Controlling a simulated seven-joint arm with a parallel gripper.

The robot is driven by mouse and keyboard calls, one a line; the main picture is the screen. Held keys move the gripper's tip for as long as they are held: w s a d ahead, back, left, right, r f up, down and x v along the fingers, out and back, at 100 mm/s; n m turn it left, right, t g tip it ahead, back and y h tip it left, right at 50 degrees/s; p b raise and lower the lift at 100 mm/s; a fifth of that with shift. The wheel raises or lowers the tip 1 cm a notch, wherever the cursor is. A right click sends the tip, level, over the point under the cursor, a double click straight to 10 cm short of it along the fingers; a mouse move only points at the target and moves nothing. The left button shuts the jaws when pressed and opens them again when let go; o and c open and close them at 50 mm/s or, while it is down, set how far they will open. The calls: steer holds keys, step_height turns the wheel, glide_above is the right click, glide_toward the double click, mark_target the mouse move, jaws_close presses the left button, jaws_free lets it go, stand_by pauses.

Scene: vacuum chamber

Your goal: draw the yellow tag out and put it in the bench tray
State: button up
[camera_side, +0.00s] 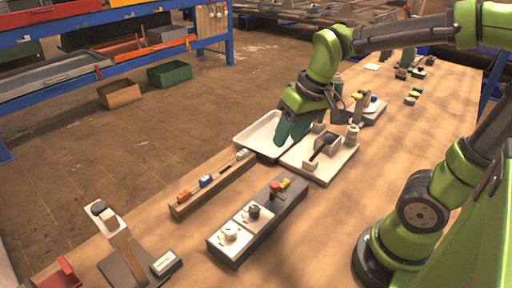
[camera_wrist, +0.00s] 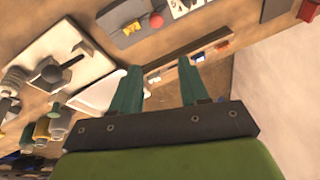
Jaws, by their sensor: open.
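A small yellow piece (camera_side: 358,95) stands on a grey fixture behind my gripper in the side view. It may be the yellow tag; it is too small to tell how it is seated. A yellowish part (camera_wrist: 42,130) shows at the lower left of the wrist view. The white bench tray (camera_side: 243,138) lies left of my gripper, and no yellow thing shows in its visible part. In the wrist view the tray (camera_wrist: 92,98) is partly hidden behind a finger. My gripper (camera_side: 289,136) points down beside the tray's right side, with teal fingers apart and nothing between them (camera_wrist: 158,72).
A pale plate with a black lever (camera_side: 322,145) stands right of the tray. A wooden rail with coloured pieces (camera_side: 210,180) and a grey control box with a red knob (camera_side: 258,215) stand in front. Bare bench lies to the right of the box.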

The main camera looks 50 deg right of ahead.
mark_target(283, 182)
steer(key=w+d+f+n+g, duration=0.1)
steer(key=f, duration=0.4)
steer(key=w+d+f+n+g, duration=0.1)
steer(key=f, duration=0.5)
steer(key=w+d+f+g+h, duration=0.1)
steer(key=f, duration=0.5)
steer(key=shift+f+n, duration=0.15)
steer(key=shift+n, duration=0.25)
steer(key=shift+c, duration=0.4)
steer(key=c, duration=0.6)
steer(key=shift+r, duration=3.35)
